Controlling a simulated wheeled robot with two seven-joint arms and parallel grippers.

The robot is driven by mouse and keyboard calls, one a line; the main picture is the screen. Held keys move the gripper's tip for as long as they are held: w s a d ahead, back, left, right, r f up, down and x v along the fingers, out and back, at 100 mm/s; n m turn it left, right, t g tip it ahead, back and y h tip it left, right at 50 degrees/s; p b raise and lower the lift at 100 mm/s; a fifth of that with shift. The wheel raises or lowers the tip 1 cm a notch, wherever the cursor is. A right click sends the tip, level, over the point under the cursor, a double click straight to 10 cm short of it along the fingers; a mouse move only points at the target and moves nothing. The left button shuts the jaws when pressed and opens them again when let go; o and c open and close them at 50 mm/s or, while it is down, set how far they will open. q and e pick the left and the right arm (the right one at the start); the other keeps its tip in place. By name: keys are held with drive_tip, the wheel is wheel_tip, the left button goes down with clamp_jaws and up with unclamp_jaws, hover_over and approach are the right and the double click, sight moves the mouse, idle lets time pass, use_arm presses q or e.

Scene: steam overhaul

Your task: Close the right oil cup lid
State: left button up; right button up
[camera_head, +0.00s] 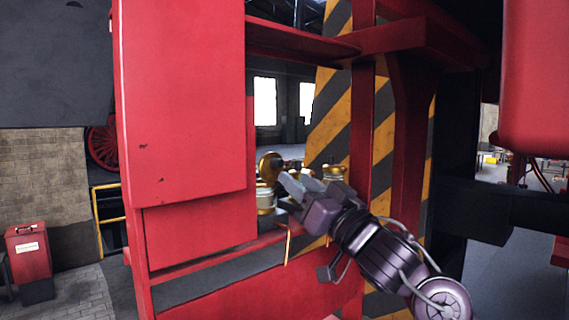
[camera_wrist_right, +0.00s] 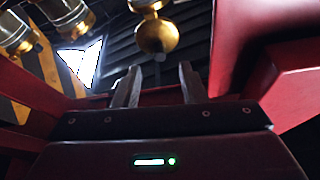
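A brass-and-glass oil cup (camera_head: 265,199) stands behind the red frame, left of my right gripper. A round brass lid (camera_head: 270,166) stands raised above it. Another brass cup (camera_head: 333,173) is to the right, behind the gripper; its lid looks down. My right gripper (camera_head: 301,184) has its fingers apart and empty, close to the raised lid. In the right wrist view the open fingers (camera_wrist_right: 158,88) point at a round brass part (camera_wrist_right: 158,36), apart from it; I cannot tell which cup it belongs to. My left gripper is not in view.
A large red panel (camera_head: 185,95) stands left of the cups and partly hides the left one. A red upright (camera_head: 362,130) and a striped yellow-black pillar (camera_head: 343,120) stand behind the gripper. A red beam (camera_head: 215,258) runs below. More brass-and-glass cups (camera_wrist_right: 62,10) show in the wrist view.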

sight(280, 166)
drive_tip(key=p+x, duration=0.2)
drive_tip(key=x, duration=0.3)
drive_tip(key=shift+a+r, duration=0.1)
drive_tip(key=shift+w, duration=0.1)
drive_tip(key=shift+w, duration=0.1)
clamp_jaws()
